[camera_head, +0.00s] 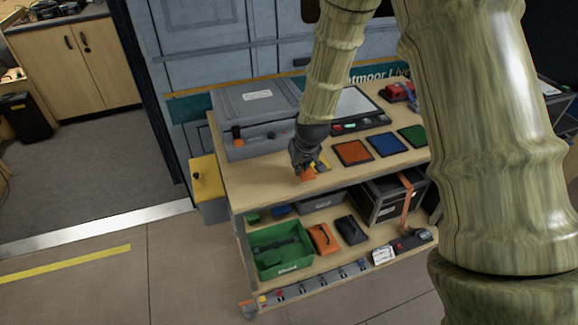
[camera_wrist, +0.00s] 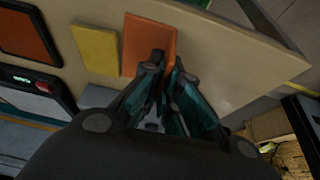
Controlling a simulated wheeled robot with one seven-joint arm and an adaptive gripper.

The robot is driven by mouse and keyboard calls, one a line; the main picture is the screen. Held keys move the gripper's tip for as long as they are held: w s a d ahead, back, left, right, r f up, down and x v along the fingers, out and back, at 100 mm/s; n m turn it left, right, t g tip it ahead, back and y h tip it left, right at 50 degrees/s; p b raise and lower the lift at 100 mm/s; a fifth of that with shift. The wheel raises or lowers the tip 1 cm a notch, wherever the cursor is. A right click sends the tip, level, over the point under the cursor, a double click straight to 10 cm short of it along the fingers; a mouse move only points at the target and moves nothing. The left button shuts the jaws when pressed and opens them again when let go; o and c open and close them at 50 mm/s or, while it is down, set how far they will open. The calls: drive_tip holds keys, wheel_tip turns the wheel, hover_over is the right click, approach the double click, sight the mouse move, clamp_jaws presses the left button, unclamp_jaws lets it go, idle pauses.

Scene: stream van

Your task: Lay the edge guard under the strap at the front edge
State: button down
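My gripper (camera_head: 303,160) is low over the upper shelf, near its front edge. A flat orange piece (camera_head: 308,175), possibly the edge guard, is right at the fingertips. In the wrist view the orange piece (camera_wrist: 150,35) lies beside a yellow one, and my fingers (camera_wrist: 167,65) are close together over its near end. I cannot tell whether they hold it. An orange strap (camera_head: 407,197) runs down the front of a black case (camera_head: 381,206) on the lower shelf. The space under the strap is too small to make out.
A grey case (camera_head: 253,112) stands at the back left of the upper shelf. Orange, blue (camera_head: 387,144) and green (camera_head: 413,135) panels lie to the right. A green bin (camera_head: 268,264), an orange item (camera_head: 323,238) and a black item (camera_head: 351,230) sit on the lower shelf.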

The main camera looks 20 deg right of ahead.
drive_tip(key=w+a, duration=0.2)
drive_tip(key=w, duration=0.1)
drive_tip(key=shift+w+a+f+p, duration=0.1)
drive_tip(key=shift+f+p, duration=0.1)
drive_tip(key=shift+p, duration=0.1)
drive_tip(key=shift+f+p, duration=0.55)
drive_tip(key=shift+f, duration=1.2)
drive_tip(key=shift+f, duration=0.1)
drive_tip(key=c, duration=1.6)
unclamp_jaws()
drive_tip(key=shift+c, duration=0.2)
drive_tip(key=shift+r, duration=0.2)
drive_tip(key=b+v, duration=0.1)
drive_tip(key=v, duration=1.1)
drive_tip(key=shift+b, duration=0.4)
